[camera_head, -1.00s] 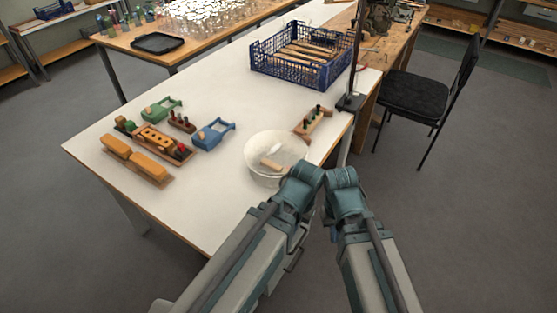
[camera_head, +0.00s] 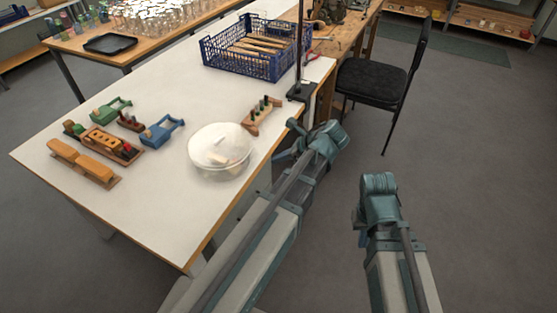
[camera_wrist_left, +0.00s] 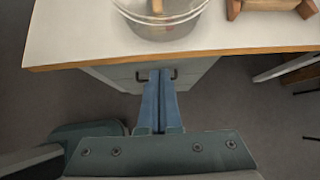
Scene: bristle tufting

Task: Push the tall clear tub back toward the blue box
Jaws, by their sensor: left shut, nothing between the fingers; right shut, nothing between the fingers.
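The clear tub (camera_head: 206,172) stands upright near the table's right edge, with a wooden-handled tool inside it. It also shows at the top of the left wrist view (camera_wrist_left: 165,30). The blue box (camera_head: 232,66), a slatted crate holding wooden pieces, stands farther back on the same table. My left gripper (camera_head: 278,156) is just right of the tub, apart from it; in the left wrist view its blue fingers (camera_wrist_left: 160,73) are shut and empty, short of the table edge. My right gripper (camera_head: 363,238) is off the table over the floor, its fingers mostly hidden by the wrist.
A wooden peg block (camera_head: 262,115) stands just behind the tub. A post base (camera_head: 301,91) sits at the right edge near the blue box. Wooden and coloured tools (camera_head: 110,140) lie at left. White table (camera_head: 185,95) between tub and box is clear. A black chair (camera_head: 375,77) stands right.

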